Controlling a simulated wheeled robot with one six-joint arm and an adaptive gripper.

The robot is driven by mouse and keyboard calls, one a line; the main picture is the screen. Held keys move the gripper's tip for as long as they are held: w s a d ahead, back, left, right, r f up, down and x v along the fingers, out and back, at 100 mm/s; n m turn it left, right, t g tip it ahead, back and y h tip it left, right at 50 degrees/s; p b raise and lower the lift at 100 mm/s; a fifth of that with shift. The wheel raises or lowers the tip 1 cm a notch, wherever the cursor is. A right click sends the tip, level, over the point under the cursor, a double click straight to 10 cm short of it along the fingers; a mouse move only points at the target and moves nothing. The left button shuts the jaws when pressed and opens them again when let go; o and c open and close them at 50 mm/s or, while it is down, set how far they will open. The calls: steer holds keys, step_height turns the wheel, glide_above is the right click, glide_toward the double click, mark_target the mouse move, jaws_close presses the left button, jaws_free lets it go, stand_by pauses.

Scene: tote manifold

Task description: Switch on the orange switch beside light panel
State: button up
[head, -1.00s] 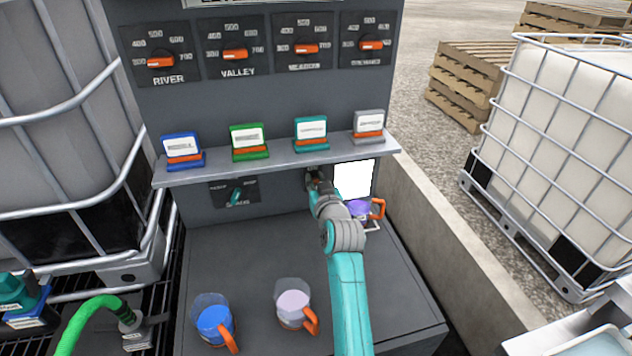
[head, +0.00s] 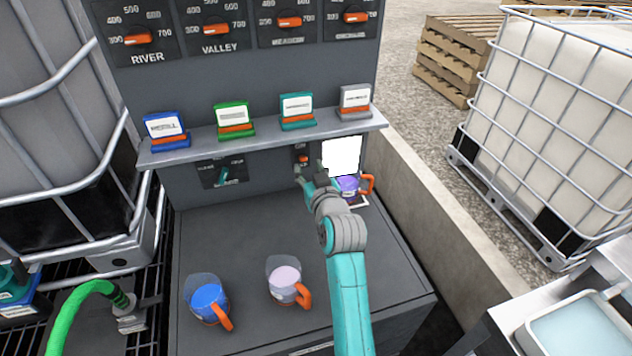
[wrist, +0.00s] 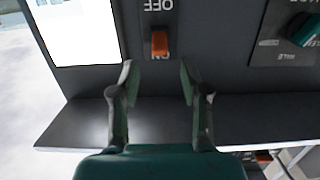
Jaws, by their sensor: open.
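The orange switch (head: 303,158) sits on a dark plate below the shelf, just left of the light panel (head: 341,156), which glows bright white. In the wrist view, which is upside down, the orange switch (wrist: 159,44) lies between OFF and ON marks, close against the ON mark. The lit panel (wrist: 80,32) is at the left there. My gripper (head: 309,173) is open and empty in front of the switch, apart from it. In the wrist view its two fingertips (wrist: 156,77) are spread below the switch, with a clear gap between them.
A shelf (head: 262,136) with several coloured labelled blocks overhangs the switch. A purple jug (head: 347,186) stands under the light panel. A blue jug (head: 208,302) and a pale lilac jug (head: 285,282) stand nearer. A teal knob (head: 223,175) is left of the switch.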

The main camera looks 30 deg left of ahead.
steer(key=v, duration=0.6)
stand_by(0.5)
